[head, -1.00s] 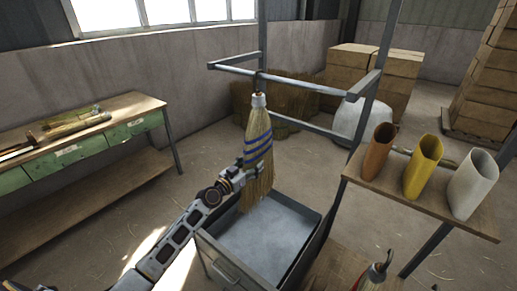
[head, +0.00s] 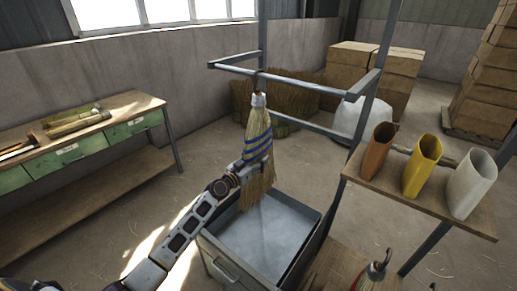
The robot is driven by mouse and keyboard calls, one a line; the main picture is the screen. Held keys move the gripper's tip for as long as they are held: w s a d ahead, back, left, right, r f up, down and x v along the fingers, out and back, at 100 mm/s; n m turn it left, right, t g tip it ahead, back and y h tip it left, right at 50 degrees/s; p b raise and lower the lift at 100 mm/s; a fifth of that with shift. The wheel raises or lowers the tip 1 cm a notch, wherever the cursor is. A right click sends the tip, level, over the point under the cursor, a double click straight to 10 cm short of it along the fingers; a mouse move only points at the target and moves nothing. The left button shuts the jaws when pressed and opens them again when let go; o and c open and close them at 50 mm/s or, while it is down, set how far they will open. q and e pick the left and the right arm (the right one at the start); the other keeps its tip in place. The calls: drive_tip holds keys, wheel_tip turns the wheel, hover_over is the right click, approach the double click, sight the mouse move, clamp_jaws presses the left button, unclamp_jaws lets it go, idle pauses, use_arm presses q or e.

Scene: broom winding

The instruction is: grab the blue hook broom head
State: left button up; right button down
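The blue hook broom head (head: 257,128) is a straw bundle with blue bands and a pale metal cap. It hangs upright from the front bar of a metal rack (head: 240,69), bristles down, above a grey bin. My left gripper (head: 254,173) is at its lower bristles, just under the blue bands, and appears to touch them from the left. The bands slant there. The bristles partly hide the fingers, so I cannot tell whether they are closed. My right gripper is not in view.
The open grey bin (head: 216,250) stands below. A shelf (head: 430,205) at right holds orange, yellow and white cups. A red-topped item with a hook (head: 377,268) is at lower right. A workbench (head: 140,105) with tools stands at left.

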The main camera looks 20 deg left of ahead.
use_arm(q)
drive_tip(key=c, duration=0.7)
drive_tip(key=shift+r, duration=0.1)
clamp_jaws()
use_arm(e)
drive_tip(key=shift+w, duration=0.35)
use_arm(q)
drive_tip(key=shift+r, duration=0.1)
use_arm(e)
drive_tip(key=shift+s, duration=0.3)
